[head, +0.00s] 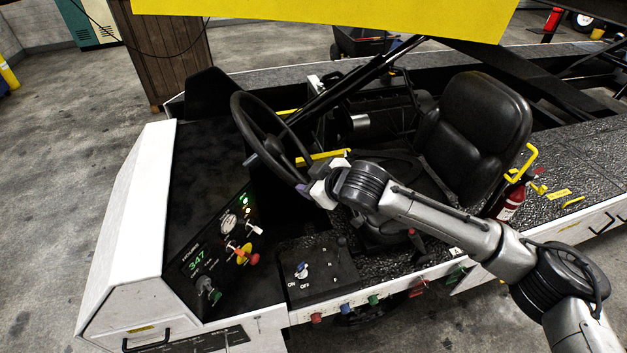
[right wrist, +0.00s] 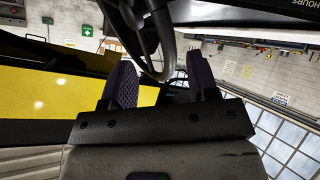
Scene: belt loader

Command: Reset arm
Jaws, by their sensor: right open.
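My right arm (head: 440,222) reaches in from the lower right over the belt loader's cab. My right gripper (head: 308,180) is beside the lower right rim of the black steering wheel (head: 247,127). In the right wrist view its two dark purple fingers (right wrist: 161,80) stand apart with nothing held between them. The wheel rim (right wrist: 165,45) shows beyond the fingertips there; I cannot tell whether the gripper touches it. My left gripper is not in view.
A control panel (head: 222,250) with a lit display, gauge and knobs is left of the arm. A switch box (head: 318,268) is below the gripper. The black seat (head: 480,125) is behind the forearm. A yellow panel (head: 330,15) hangs overhead. Open concrete floor (head: 60,150) is at left.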

